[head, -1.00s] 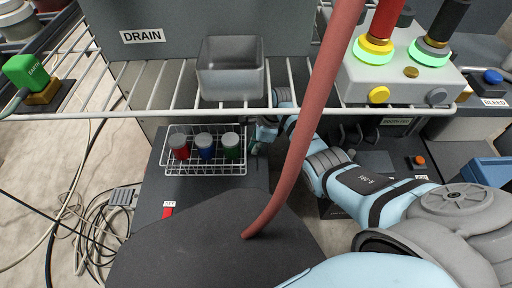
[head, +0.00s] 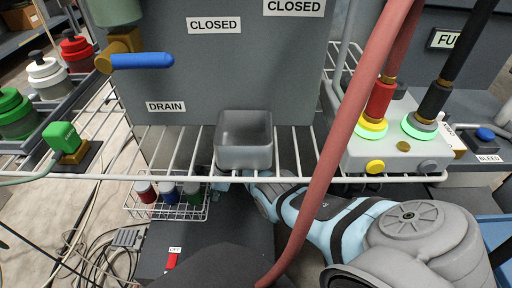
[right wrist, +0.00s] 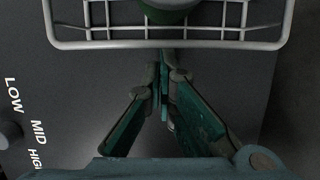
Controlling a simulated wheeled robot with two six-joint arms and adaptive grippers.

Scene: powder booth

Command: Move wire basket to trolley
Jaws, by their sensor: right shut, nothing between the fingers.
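The white wire basket (head: 133,211) stands on a dark grey surface at lower left in the head view, partly behind the wire shelf. It holds a red jar (head: 146,196), a blue jar (head: 168,194) and a green jar (head: 193,197), all grey-lidded. My right gripper (head: 220,188) is at the basket's right end, partly hidden by the shelf. In the right wrist view, my right gripper (right wrist: 164,72) is shut and empty, its tips close to the basket's rim (right wrist: 170,44); contact is unclear. I cannot pick out the trolley. My left gripper is out of view.
A wire shelf (head: 310,180) crosses above my right forearm and carries a grey bin (head: 244,155). A reddish hose (head: 325,165) hangs in front of the arm. A box with red and black connectors (head: 395,150) stands at right. Cables (head: 110,255) lie on the floor at left.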

